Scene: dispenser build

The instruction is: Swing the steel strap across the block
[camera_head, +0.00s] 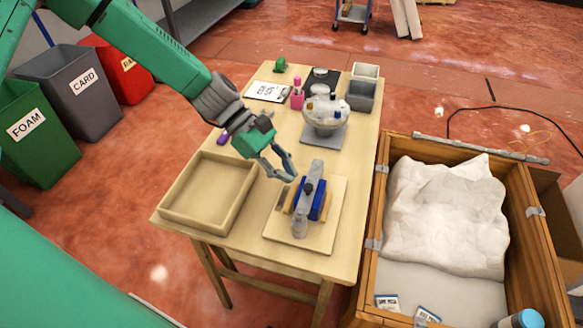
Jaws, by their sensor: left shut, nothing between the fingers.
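A steel-grey strap (317,178) stands on the small wooden board (275,236) at the front right of the table. It runs toward the front beside and partly over a blue block (321,207); whether it fully crosses the block is hard to tell. A dark knob (308,188) sits near its middle, and a grey rounded piece (299,225) is at the front. My left gripper (294,177) is shut and empty, just left of the strap's far end, apparently apart from it. My right gripper is not in view.
An empty wooden tray (165,214) lies left of the board. Behind stand a filled glass bowl (327,125), a pink bottle (297,95), a clipboard (267,91) and grey bins (361,96). A wooden crate (368,270) with white packing stands right of the table.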

